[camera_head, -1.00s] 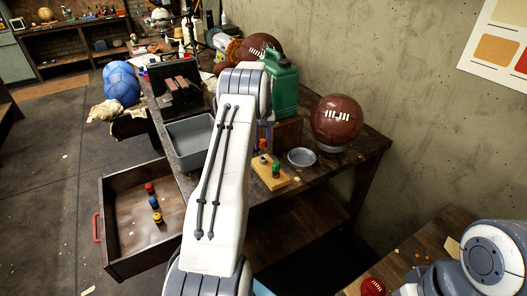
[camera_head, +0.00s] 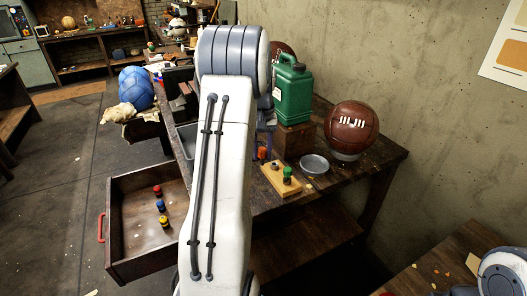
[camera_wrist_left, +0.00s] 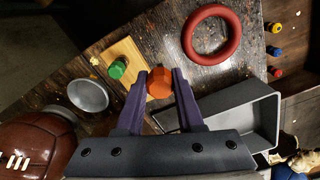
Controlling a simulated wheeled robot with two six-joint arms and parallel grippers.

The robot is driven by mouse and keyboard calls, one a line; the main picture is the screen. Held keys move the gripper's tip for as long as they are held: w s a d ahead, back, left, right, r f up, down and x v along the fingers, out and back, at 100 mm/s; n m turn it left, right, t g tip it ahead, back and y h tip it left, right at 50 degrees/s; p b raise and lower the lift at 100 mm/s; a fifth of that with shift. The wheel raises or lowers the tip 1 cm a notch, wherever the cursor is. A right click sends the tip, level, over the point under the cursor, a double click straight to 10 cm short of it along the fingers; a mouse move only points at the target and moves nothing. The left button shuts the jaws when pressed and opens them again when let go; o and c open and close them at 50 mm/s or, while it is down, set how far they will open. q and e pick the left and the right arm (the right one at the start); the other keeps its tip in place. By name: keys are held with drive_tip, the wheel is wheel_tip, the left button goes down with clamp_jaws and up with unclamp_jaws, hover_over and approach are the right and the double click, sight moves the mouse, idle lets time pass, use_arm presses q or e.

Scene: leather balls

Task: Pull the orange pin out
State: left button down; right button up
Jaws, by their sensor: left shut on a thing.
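The orange pin (camera_wrist_left: 160,83) is between the two purple fingers of my left gripper (camera_wrist_left: 160,79) in the left wrist view, and they are shut on it. In the head view a bit of the orange pin (camera_head: 262,153) shows beside my forearm, which hides most of the left gripper. The pin is at the left end of a small wooden board (camera_head: 289,193). I cannot tell whether its lower end is still in the board. A green pin (camera_head: 287,176) stands upright on the board, and shows in the left wrist view (camera_wrist_left: 118,69). My right gripper is out of view.
A grey dish (camera_head: 314,164), a green canister (camera_head: 293,92) and a brown ball (camera_head: 352,128) stand near the board. A red ring (camera_wrist_left: 229,48) and a grey tray (camera_wrist_left: 272,118) lie on the other side. An open drawer (camera_head: 136,230) holds several coloured pins.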

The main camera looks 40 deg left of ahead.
sight(263, 163)
use_arm(q)
drive_tip(key=shift+f+b, duration=1.2)
drive_tip(key=shift+f, duration=1.1)
